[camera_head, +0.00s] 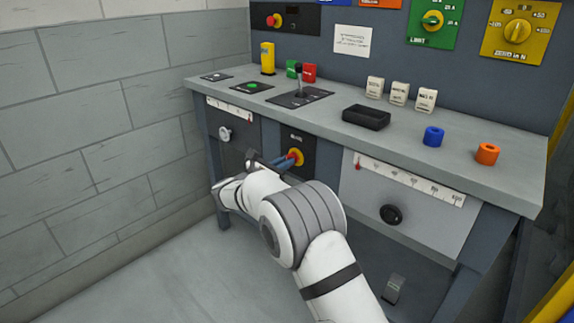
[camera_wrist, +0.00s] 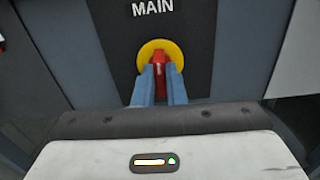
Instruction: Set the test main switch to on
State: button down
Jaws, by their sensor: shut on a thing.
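The main switch is a red handle on a yellow disc (camera_head: 297,154), on a dark panel below the bench top. The wrist view shows the yellow disc (camera_wrist: 146,52) under the word MAIN, with the red handle (camera_wrist: 160,60) standing roughly upright in the picture. My gripper (camera_wrist: 163,78) has its blue fingers on both sides of the red handle and is shut on it. In the head view my gripper (camera_head: 284,163) reaches the switch from the left front. The fingers hide the lower part of the handle, and no on or off marks are readable.
The bench top (camera_head: 400,150) juts out above the switch. A drawer front with a black knob (camera_head: 391,214) is to the right, and one with a light knob (camera_head: 225,134) to the left. A black tray (camera_head: 366,117) and a lever (camera_head: 299,82) are on top. The floor in front is clear.

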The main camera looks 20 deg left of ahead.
jog(key=shift+d+f+m, duration=0.15)
jog(key=shift+d+m, duration=0.05)
jog(key=shift+m, duration=0.1)
jog(key=m+b, duration=0.2)
jog(key=m, duration=0.1)
jog(key=m+b, duration=0.2)
jog(key=m, duration=0.1)
jog(key=m+b, duration=0.2)
jog(key=m, duration=0.1)
jog(key=shift+d+f, duration=0.15)
jog(key=shift+f, duration=0.2)
jog(key=m+b, duration=0.2)
jog(key=m, duration=0.1)
jog(key=shift+m+b, duration=0.35)
jog(key=shift+m, duration=0.05)
jog(key=shift+s+m, duration=0.1)
jog(key=shift+m, duration=1.9)
jog(key=c, duration=1.5)
grip_release()
jog(key=shift+r, duration=0.15)
jog(key=shift+c, duration=0.2)
jog(key=shift+o, duration=0.3)
